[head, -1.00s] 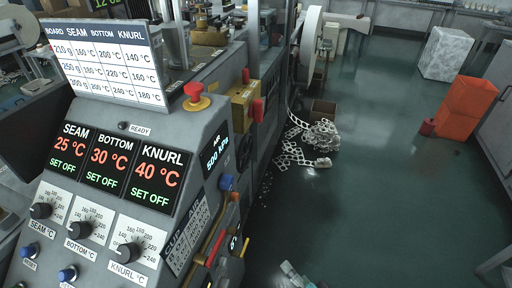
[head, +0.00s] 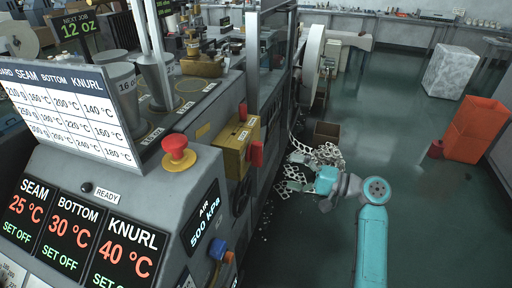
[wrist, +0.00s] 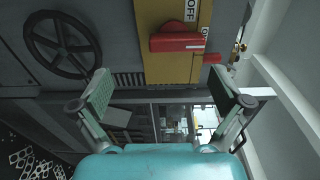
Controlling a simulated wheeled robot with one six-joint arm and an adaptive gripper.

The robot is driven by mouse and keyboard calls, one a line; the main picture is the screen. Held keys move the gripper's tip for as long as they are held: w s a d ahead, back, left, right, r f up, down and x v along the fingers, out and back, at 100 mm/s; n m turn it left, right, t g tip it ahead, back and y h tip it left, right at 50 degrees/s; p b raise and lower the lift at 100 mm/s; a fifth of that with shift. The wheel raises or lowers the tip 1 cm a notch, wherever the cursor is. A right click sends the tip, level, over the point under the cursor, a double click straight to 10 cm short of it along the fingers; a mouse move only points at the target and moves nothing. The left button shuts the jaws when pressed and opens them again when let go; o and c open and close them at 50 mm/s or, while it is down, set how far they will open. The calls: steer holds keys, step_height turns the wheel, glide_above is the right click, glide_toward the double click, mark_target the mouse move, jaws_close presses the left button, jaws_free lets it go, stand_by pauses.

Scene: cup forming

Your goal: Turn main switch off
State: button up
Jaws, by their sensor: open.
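The main switch is a yellow box (head: 236,152) on the side of the grey machine, with a red handle (head: 257,153). In the wrist view the yellow box (wrist: 168,66) is top centre. Its red handle (wrist: 178,43) lies crosswise there, near a label reading OFF (wrist: 190,10) and a second, partly hidden label. My gripper (wrist: 163,90) is open and empty, its two padded fingers apart, with the handle ahead of and between them, not touched. In the head view my teal arm is right of the switch, above the floor; its fingers are hard to make out.
A red emergency button (head: 175,152) sits on the console left of the switch. A black handwheel (wrist: 63,45) is left of the switch in the wrist view. White scrap strips (head: 318,155) lie on the floor beside the machine.

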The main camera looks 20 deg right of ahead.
mark_target(262, 156)
steer(key=shift+n+g+y, duration=0.3)
steer(key=shift+y, duration=0.1)
steer(key=w+a, duration=0.2)
steer(key=w+a+r, duration=0.1)
steer(key=w+a, duration=0.2)
steer(key=w+a+r, duration=0.1)
steer(key=w+a, duration=0.1)
steer(key=shift+w+a+r, duration=0.2)
steer(key=shift+a, duration=0.2)
steer(key=c, duration=0.9)
